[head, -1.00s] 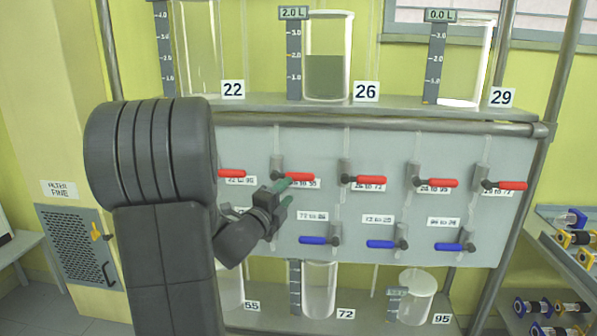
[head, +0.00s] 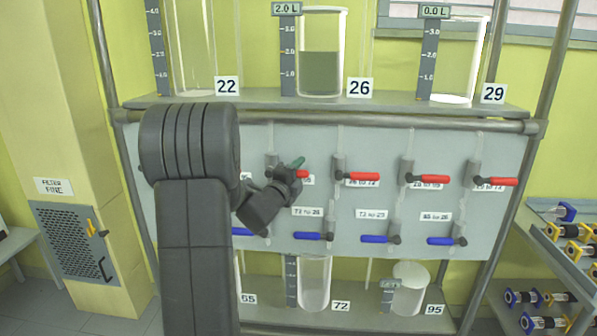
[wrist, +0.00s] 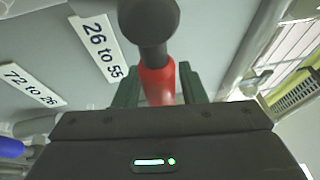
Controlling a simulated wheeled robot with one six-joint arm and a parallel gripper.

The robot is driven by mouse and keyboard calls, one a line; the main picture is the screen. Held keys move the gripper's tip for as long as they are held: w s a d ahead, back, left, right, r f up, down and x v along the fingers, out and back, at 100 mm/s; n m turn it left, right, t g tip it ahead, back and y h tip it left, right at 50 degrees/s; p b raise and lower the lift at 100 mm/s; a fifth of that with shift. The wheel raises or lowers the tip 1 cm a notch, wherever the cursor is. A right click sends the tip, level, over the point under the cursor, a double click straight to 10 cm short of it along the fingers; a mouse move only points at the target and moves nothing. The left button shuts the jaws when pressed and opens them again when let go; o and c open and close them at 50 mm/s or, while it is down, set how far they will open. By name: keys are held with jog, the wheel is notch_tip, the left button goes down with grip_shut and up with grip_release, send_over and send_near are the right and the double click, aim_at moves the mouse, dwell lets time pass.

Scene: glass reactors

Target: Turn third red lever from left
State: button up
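A red lever (head: 303,174) on the grey panel is at my gripper (head: 297,167), which partly covers it in the head view. In the wrist view this red lever (wrist: 158,84) lies between my two green fingers, beside a label reading 26 to 55 (wrist: 103,49). The fingers stand apart on either side of it, with a narrow gap at the right one. More red levers run to the right: one (head: 362,176), another (head: 430,179) and the rightmost (head: 497,182). My arm hides the panel's left part, so levers there cannot be counted.
Blue levers sit lower on the panel, the closest one (head: 308,236) below my gripper. Glass vessels stand on the shelf above, one (head: 320,72) partly filled. Smaller vessels (head: 314,284) stand below. A rack (head: 568,250) stands at the right.

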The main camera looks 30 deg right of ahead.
grip_shut()
